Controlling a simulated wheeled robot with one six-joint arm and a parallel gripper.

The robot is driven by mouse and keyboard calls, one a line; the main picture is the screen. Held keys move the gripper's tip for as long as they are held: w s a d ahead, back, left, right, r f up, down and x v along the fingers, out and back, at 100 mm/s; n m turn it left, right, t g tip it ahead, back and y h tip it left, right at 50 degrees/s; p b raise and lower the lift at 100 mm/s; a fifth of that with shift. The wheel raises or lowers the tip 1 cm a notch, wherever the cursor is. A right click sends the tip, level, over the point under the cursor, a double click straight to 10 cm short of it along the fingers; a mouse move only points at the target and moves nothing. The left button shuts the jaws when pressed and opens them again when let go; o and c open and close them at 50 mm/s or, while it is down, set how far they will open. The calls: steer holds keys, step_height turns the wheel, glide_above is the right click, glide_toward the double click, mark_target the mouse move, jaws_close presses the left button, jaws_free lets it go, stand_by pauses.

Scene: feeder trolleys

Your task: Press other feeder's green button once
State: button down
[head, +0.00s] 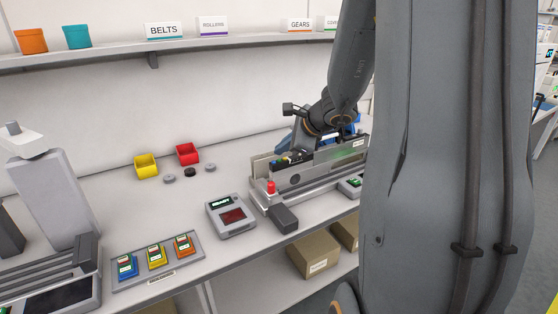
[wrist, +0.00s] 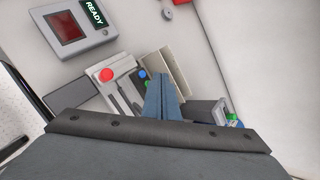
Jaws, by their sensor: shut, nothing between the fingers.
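A grey feeder unit (head: 300,175) stands on the bench at the centre of the head view, with a red button (head: 271,187) at its near left end. In the wrist view the red button (wrist: 107,75) shows beside slotted grey rails, with a small blue knob (wrist: 142,74) and a green spot (wrist: 148,86) close to my fingers. My gripper (wrist: 163,90) is shut and empty, and its blue-grey fingers point over this unit; contact cannot be told. Another green and blue part (wrist: 234,120) shows to the right of the fingers. Which green part belongs to the other feeder cannot be told.
A device reading READY (head: 230,215) stands left of the feeder, and a panel of coloured blocks (head: 157,260) lies farther left. Yellow (head: 146,167) and red (head: 188,154) bins sit behind. A shelf (head: 150,55) runs above. My arm hides the right side.

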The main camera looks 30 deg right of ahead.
steer(key=shift+f, duration=0.2)
steer(key=shift+f+b, duration=0.25)
steer(key=shift+b, duration=0.35)
steer(key=shift+f+b, duration=0.25)
steer(key=shift+b, duration=0.1)
stand_by(0.6)
steer(key=shift+r+p, duration=0.5)
steer(key=shift+r, duration=0.25)
step_height(320, 180, up, 5)
steer(key=p, duration=0.4)
steer(key=shift+a, duration=0.1)
stand_by(0.8)
